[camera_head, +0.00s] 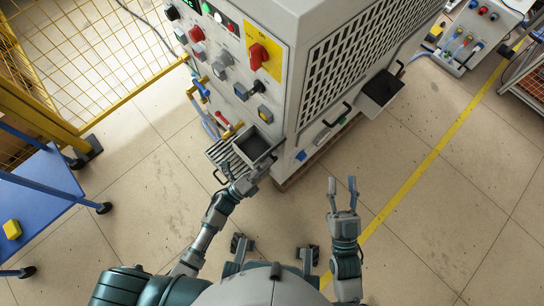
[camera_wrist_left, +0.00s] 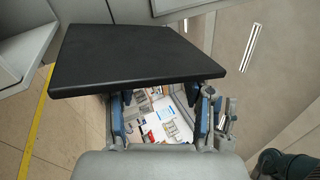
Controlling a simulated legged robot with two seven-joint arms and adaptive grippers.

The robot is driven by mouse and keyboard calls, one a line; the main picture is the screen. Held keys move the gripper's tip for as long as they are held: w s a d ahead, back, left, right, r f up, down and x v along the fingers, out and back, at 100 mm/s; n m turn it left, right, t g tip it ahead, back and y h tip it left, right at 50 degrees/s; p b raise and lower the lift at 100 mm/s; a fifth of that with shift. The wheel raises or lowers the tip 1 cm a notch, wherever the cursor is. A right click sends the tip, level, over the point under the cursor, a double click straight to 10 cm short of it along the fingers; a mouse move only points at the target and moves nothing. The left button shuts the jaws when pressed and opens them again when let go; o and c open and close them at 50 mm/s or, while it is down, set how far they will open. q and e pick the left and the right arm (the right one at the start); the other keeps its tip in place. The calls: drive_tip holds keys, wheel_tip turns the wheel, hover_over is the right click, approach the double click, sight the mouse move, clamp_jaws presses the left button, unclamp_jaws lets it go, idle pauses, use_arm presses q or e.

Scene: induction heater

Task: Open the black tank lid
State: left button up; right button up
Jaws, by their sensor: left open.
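In the left wrist view a flat black lid-like panel (camera_wrist_left: 135,55) lies across the view just beyond my left gripper (camera_wrist_left: 160,112). Its fingers are apart on both sides of a gap, with nothing held between them. In the head view my left gripper (camera_head: 262,168) is at the lower edge of a dark square box (camera_head: 257,144) on the machine's front; I cannot tell whether it touches. Another black square-topped box (camera_head: 381,89) juts from the machine's right side. My right gripper (camera_head: 342,188) is open and empty, over the floor away from the machine.
The grey machine (camera_head: 275,75) carries knobs, buttons and a red switch. A slatted shelf (camera_head: 224,156) is beside the dark box. A yellow mesh fence (camera_head: 95,65) and blue cart (camera_head: 42,190) stand left. Floor at right is clear along a yellow line (camera_head: 425,165).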

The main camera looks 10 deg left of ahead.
use_arm(q)
drive_tip(key=v, duration=1)
drive_tip(key=shift+w+a+f, duration=0.1)
drive_tip(key=shift+w, duration=0.1)
drive_tip(key=shift+c, duration=0.3)
